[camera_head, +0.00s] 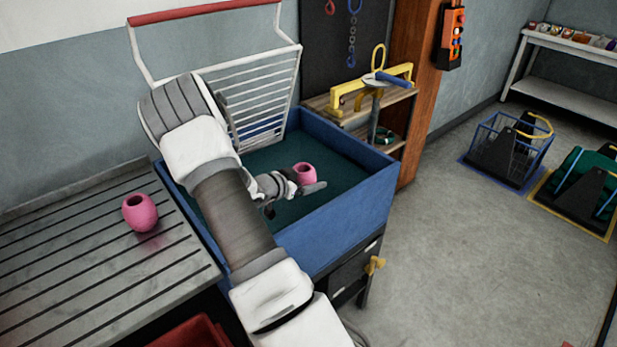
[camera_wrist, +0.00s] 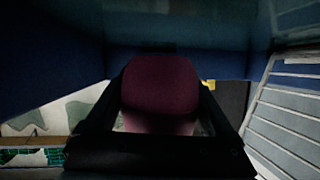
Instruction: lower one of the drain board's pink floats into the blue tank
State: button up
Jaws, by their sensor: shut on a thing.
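A pink float (camera_head: 305,173) is held between the fingers of my gripper (camera_head: 309,183), inside the outline of the blue tank (camera_head: 345,216). Its hollow, dark top opening faces up. The same float fills the middle of the dark wrist view (camera_wrist: 160,92), with black fingers (camera_wrist: 158,118) on both sides. Blue walls show around it there. I cannot tell whether the float touches the tank's dark green inside. A second pink float (camera_head: 140,212) stands upright on the slatted grey drain board (camera_head: 75,262), left of the tank.
A white wire rack with a red bar (camera_head: 265,90) rises at the tank's back left. A shelf with a yellow-handled tool (camera_head: 372,85) stands behind its right corner. Blue wire basket (camera_head: 510,145) and green-netted basket (camera_head: 585,180) sit on the floor at right. The middle floor is clear.

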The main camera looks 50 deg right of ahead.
notch_tip(320, 180, down, 7)
jog(key=b, duration=0.5)
jog(key=shift+f, duration=0.15)
jog(key=o, duration=1.1)
